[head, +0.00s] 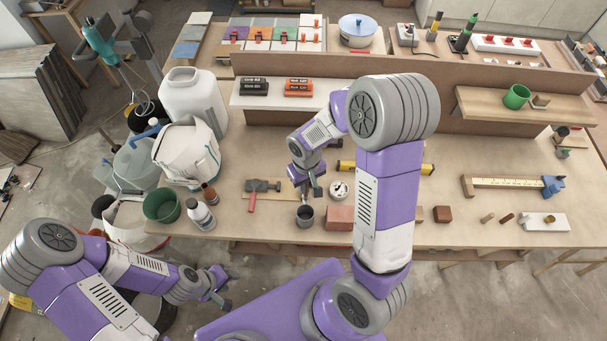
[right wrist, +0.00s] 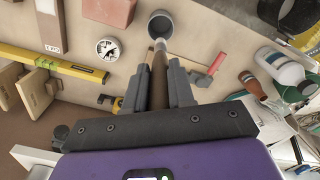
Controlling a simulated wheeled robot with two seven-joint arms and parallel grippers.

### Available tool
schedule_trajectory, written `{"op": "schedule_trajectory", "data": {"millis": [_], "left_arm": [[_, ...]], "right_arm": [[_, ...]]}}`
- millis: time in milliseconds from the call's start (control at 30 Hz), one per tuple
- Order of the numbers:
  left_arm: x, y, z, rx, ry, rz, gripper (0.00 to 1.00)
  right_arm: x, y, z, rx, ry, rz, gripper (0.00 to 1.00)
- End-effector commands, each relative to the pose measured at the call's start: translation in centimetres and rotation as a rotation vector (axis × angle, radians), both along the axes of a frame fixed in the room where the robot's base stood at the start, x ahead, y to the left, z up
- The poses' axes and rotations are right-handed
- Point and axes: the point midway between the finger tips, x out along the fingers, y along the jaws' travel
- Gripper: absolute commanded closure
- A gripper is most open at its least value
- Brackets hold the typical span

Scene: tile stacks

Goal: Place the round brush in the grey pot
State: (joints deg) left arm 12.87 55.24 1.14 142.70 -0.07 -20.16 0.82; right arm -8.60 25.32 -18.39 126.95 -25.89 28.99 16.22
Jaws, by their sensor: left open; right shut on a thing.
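The grey pot (head: 304,216) stands upright near the front edge of the workbench, its mouth up. It also shows at the top of the right wrist view (right wrist: 161,21). My right gripper (head: 309,187) is just above and behind the pot. In the right wrist view it is shut on the round brush (right wrist: 158,80), a long, thin, brownish stick shape that points toward the pot's rim. I cannot tell whether its tip is inside the mouth. In the head view the brush is mostly hidden by the gripper. My left gripper (head: 224,290) is open and empty, low in front of the bench.
A round dial (head: 339,189) and a yellow level (right wrist: 55,62) lie behind. Bottles (head: 200,214) and a green bucket (head: 163,204) crowd the left.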

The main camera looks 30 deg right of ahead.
Motion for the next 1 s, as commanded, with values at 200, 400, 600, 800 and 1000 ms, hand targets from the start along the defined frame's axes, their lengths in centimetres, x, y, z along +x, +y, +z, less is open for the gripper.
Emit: {"op": "schedule_trajectory", "data": {"millis": [200, 400, 600, 800, 1000], "left_arm": [[0.0, 0.0, -2.0, 0.0, 0.001, 0.001, 0.57], [0.0, 0.0, -3.8, 0.0, 0.001, 0.0, 0.57], [0.0, 0.0, -5.6, 0.0, 0.001, 0.0, 0.57], [0.0, 0.0, -7.4, 0.0, 0.0, 0.0, 0.57], [0.0, 0.0, -9.1, 0.0, 0.0, 0.0, 0.57]], "right_arm": [[0.0, 0.0, -2.7, 0.0, 0.001, 0.0, 1.0], [0.0, 0.0, -5.1, 0.001, 0.001, 0.001, 1.0], [0.0, 0.0, -7.5, 0.0, 0.001, 0.001, 1.0], [0.0, 0.0, -9.9, 0.001, 0.0, 0.001, 1.0], [0.0, 0.0, -12.3, 0.001, 0.001, 0.001, 1.0]]}}
